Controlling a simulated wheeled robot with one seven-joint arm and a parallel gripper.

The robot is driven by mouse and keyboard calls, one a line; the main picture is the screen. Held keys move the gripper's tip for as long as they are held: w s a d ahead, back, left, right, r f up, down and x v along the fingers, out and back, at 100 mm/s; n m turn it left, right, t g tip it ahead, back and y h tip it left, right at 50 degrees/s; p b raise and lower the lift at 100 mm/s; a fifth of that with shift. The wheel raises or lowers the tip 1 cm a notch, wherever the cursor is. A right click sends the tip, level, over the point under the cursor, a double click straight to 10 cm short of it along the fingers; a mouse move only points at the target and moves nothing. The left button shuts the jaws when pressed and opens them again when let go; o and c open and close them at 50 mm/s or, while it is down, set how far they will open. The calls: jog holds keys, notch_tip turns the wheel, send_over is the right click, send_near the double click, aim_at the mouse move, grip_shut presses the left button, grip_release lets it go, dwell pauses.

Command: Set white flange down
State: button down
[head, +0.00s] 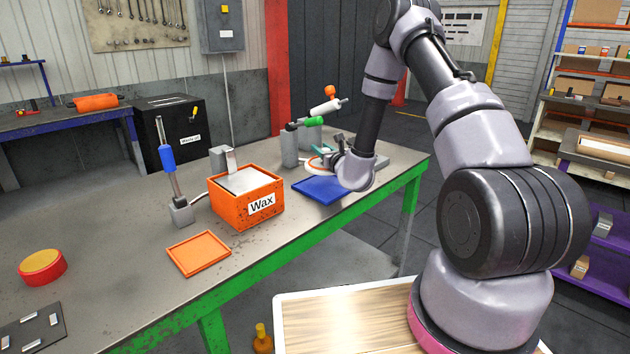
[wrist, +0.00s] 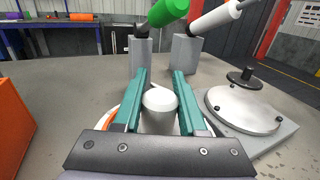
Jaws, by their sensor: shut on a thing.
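My gripper (wrist: 159,85) has its two teal fingers on either side of the white flange (wrist: 160,103), shut on its pale round hub. The flange's wider rim shows partly below and beside the fingers, with an orange edge; the rest is hidden. In the head view, my gripper (head: 322,149) is low over the far part of the bench, behind the blue tray (head: 322,190), and the arm covers part of it. I cannot tell whether the flange touches the surface under it.
A grey plate with a round disc and black knob (wrist: 245,106) lies close right of my gripper. Two grey stands with green and white handles (wrist: 142,55) rise just beyond. The orange Wax box (head: 246,200) and orange tray (head: 198,254) stand nearer on the bench.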

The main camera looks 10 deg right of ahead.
jog(key=shift+f, duration=3.55)
jog(key=shift+f, duration=0.1)
jog(key=shift+c, duration=2.3)
grip_release()
jog(key=shift+f, duration=0.1)
